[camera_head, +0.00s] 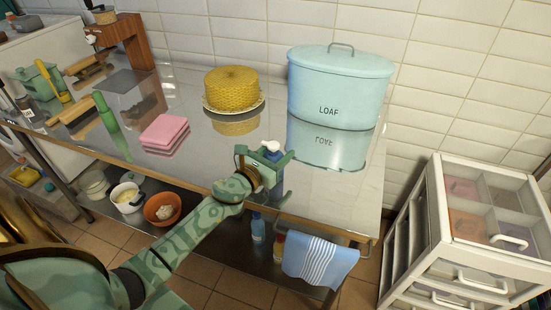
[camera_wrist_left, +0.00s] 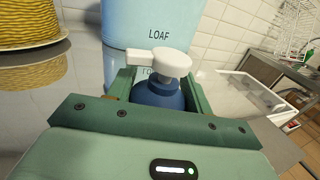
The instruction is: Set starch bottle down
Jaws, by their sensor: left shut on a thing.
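The starch bottle, dark blue with a white pump top (camera_head: 272,147), is between the fingers of my left gripper (camera_head: 264,160) near the front edge of the steel table (camera_head: 225,165). In the left wrist view the blue bottle (camera_wrist_left: 158,96) stands roughly upright between both green fingers, its white nozzle turned left. My left gripper is shut on it. Part of its lower body shows below the gripper; whether its base touches the table cannot be told. My right gripper is not in view.
A pale blue LOAF bin (camera_head: 340,90) stands behind the bottle. A yellow woven cake-like item (camera_head: 232,88) and pink cloths (camera_head: 164,131) lie to the left. A striped towel (camera_head: 318,262) hangs in front. A white drawer unit (camera_head: 480,225) stands right. The table's right end is clear.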

